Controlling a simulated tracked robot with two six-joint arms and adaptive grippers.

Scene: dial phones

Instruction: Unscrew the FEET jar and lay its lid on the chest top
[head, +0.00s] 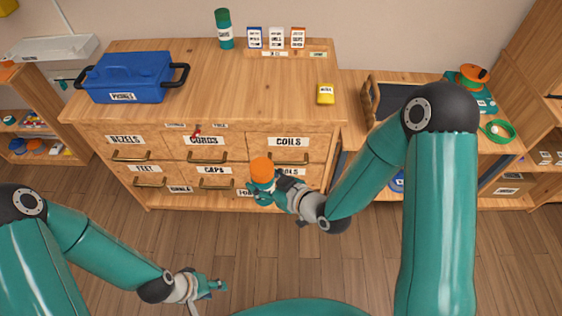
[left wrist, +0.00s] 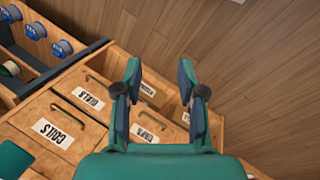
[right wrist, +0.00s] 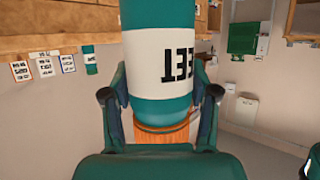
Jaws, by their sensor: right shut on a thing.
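The FEET jar, teal with a white label and an orange lid (head: 261,168), is in my right gripper (head: 264,192), in front of the chest's drawers. In the right wrist view the jar (right wrist: 158,60) shows upside down, only part of its label readable, between the fingers (right wrist: 162,100). The lid (right wrist: 163,134) is on the jar. My left gripper (head: 216,286) is low, left of the jar and apart from it; in the left wrist view its fingers (left wrist: 160,85) are spread and empty. The wooden chest top (head: 215,88) has a wide bare middle.
A blue toolbox (head: 126,80) stands on the chest top's left. A second green jar (head: 223,30) and several cards (head: 276,38) stand at its back, and a yellow box (head: 325,94) at its right. A side table with a green-and-orange device (head: 470,82) is at right.

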